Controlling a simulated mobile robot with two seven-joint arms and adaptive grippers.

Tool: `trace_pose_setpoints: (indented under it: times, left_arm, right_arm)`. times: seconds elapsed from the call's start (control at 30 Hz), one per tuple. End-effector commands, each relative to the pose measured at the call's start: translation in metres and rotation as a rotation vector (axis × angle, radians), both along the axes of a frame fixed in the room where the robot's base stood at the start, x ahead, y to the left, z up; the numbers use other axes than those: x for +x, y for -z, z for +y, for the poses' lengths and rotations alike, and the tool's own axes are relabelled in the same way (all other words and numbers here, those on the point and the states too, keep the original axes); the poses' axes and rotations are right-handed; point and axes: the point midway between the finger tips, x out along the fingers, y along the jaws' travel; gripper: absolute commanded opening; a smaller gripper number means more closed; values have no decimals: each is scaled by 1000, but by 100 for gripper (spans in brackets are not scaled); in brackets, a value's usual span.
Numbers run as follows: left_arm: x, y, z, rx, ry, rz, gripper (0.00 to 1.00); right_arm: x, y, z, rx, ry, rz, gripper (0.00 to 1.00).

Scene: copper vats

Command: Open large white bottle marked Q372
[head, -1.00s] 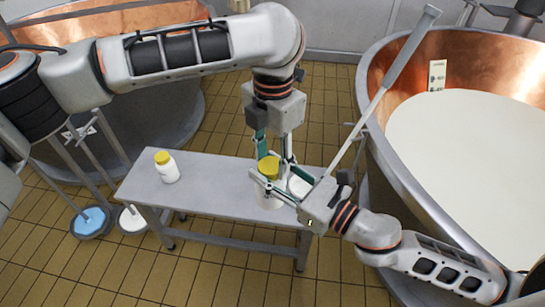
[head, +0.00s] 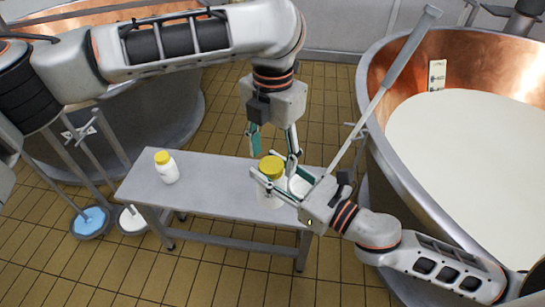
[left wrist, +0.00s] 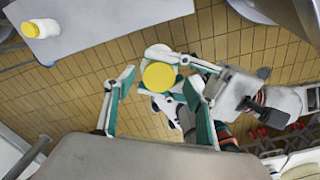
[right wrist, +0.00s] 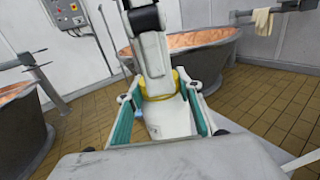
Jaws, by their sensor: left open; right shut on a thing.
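The large white bottle (head: 270,201) has a yellow lid (head: 272,166) on its top; no marking is readable. My right gripper (head: 270,190) is shut on the bottle's body and holds it upright, apparently clear of the table. My left gripper (head: 272,153) points down from above, open, its fingers spread on either side of the lid with gaps. The left wrist view shows the lid (left wrist: 159,76) between the spread fingers. In the right wrist view the bottle (right wrist: 168,117) stands between the right fingers, its lid partly hidden by my left gripper.
A smaller white bottle with a yellow cap (head: 166,168) stands on the left of the grey table (head: 220,190). A copper vat (head: 365,105) with white liquid is close on the right. Another vat (head: 180,110) stands behind on the left. A long-handled tool (head: 385,85) slants over the right vat's rim.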

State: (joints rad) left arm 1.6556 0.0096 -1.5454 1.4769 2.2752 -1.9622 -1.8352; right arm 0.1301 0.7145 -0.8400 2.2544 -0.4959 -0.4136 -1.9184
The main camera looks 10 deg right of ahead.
Motion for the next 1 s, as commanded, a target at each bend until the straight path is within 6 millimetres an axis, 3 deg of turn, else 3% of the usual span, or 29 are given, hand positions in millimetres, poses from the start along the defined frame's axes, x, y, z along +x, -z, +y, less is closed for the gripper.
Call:
trace_pose_setpoints:
  times: [0.2,0.37,0.7,0.87,1.0]
  left_arm:
    - [1,-27,0,0,0,-3,55]
    - [1,-33,0,1,7,-1,52]
    - [0,-61,3,0,245,0,52]
    - [-1,-59,3,-1,295,5,52]
    - [-2,-41,3,-1,298,7,52]
  right_arm:
    - [-1,-2,1,3,-2,-2,0]
    - [-1,-2,1,3,-2,-2,0]
    - [-1,-2,1,3,-3,-2,0]
    - [-1,-2,1,3,-3,-2,0]
    - [-1,-2,1,3,-3,-2,0]
